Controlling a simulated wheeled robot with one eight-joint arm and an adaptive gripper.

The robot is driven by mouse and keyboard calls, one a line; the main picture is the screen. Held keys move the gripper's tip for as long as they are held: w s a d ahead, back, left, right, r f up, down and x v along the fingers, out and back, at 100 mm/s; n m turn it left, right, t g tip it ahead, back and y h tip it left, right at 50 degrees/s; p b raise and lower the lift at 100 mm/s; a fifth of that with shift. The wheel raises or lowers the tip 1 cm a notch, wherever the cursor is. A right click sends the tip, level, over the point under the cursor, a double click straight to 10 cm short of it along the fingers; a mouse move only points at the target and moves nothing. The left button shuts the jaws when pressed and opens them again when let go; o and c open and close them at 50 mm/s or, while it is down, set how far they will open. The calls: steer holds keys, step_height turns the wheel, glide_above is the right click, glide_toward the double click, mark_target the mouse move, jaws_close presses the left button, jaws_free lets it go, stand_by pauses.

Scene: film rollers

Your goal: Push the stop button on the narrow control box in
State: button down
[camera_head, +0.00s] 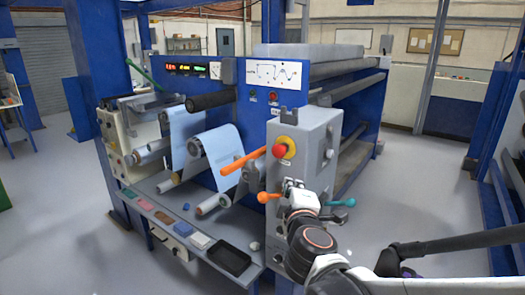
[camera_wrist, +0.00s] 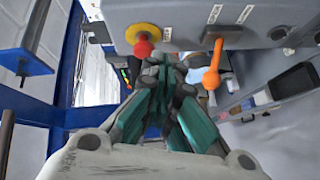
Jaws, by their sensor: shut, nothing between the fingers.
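The narrow grey control box (camera_head: 314,135) stands at the right end of the roller machine. Its red stop button (camera_head: 280,151) sits in a yellow collar on the upper front face. In the wrist view the red button (camera_wrist: 143,47) and its yellow collar (camera_wrist: 142,32) show at the top, left of centre.
A long orange lever (camera_head: 243,160) sticks out left of the button. An orange handle (camera_wrist: 213,66) is close right of my fingers in the wrist view. A black tray (camera_head: 229,258) lies on the shelf.

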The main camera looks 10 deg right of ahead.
mark_target(280, 150)
steer(key=w+a+r+n+t+y+p, duration=0.1)
steer(key=w+a+n+y, duration=0.1)
steer(key=a+n, duration=0.2)
steer(key=shift+a+r+n+y, duration=0.15)
steer(key=shift+a+n+y, duration=0.2)
steer(key=shift+a, duration=0.5)
steer(key=shift+w, duration=0.1)
steer(key=w+d+b, duration=0.1)
steer(key=w+d, duration=0.2)
steer(key=w, duration=0.9)
steer(key=shift+w, duration=0.35)
